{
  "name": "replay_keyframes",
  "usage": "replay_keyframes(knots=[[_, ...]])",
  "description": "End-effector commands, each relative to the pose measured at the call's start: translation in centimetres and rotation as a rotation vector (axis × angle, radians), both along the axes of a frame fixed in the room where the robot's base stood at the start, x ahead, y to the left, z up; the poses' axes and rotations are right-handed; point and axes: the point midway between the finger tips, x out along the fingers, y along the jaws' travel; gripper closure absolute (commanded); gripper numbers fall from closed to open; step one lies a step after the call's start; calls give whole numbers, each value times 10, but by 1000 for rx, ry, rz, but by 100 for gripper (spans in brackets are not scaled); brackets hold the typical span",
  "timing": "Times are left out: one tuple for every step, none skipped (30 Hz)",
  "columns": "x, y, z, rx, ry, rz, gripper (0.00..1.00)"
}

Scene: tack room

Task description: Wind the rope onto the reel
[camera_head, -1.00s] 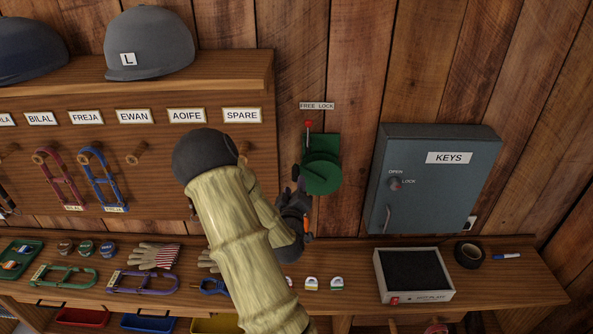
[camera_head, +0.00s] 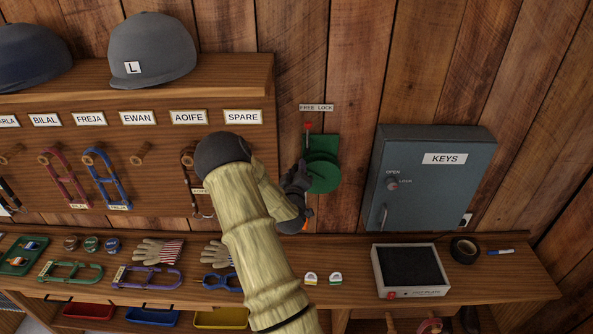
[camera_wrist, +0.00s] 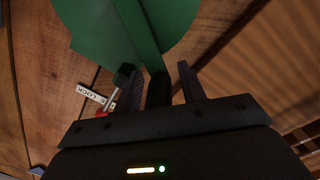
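The green reel (camera_head: 323,173) is mounted on the plank wall under a FREE LOCK label (camera_head: 316,107). A lever with a red knob (camera_head: 308,125) stands at its top, near the label. My gripper (camera_head: 301,172) is at the reel's left side. In the wrist view the green reel (camera_wrist: 165,25) fills the top. A dark handle (camera_wrist: 158,90) stands between my two fingers (camera_wrist: 157,82), with a narrow gap seeming to show on each side. The red-knobbed lever (camera_wrist: 112,95) is just left of the fingers. I cannot make out any rope.
A grey KEYS box (camera_head: 430,190) hangs right of the reel. Below is a wooden bench (camera_head: 345,262) with a black-topped tray (camera_head: 410,270), tape (camera_head: 463,248), gloves (camera_head: 158,251) and small items. Left is a peg rack (camera_head: 140,152) with named pegs and hanging straps.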

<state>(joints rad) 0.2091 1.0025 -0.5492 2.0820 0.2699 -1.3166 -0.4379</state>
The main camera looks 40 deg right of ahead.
Motion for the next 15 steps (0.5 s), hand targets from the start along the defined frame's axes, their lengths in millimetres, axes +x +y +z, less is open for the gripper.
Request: replay_keyframes(knots=[[0,0,0,0,0,0,71],[0,0,0,0,0,0,76],[0,0,0,0,0,0,84],[0,0,0,0,0,0,90],[0,0,0,0,0,0,96],[0,0,0,0,0,0,100],[0,0,0,-1,-1,-1,100],[0,0,0,-1,-1,-1,100],[0,0,0,-1,-1,-1,100],[0,0,0,0,-1,-1,100],[0,0,0,0,-1,-1,100],[-1,-1,1,0,-2,-1,100],[-1,-1,1,-1,-2,-1,100],[-2,-2,2,-1,-3,-1,100],[-2,-3,3,-2,-3,-1,100]])
